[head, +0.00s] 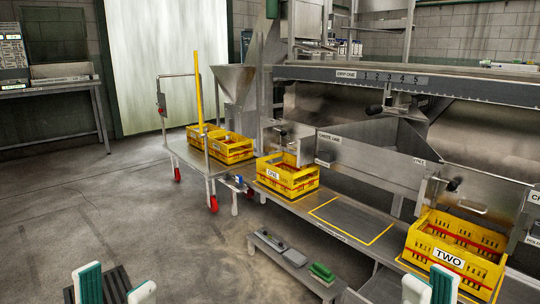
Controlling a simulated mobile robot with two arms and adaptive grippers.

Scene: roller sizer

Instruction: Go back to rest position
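My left gripper (115,286) is at the bottom left edge of the head view. Its two white and teal fingers stand apart with nothing between them. My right gripper (430,287) is at the bottom right, in front of the yellow crate labelled TWO (455,248). The lower parts of both grippers are cut off by the frame edge. I cannot tell how far the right gripper is from the crate.
A yellow crate labelled ONE (287,180) stands on the metal bench under the machine, beside an empty yellow-outlined spot (352,217). A cart (190,157) carries yellow crates. A low step (282,249) holds a green item (321,272). The concrete floor (130,220) at left is clear.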

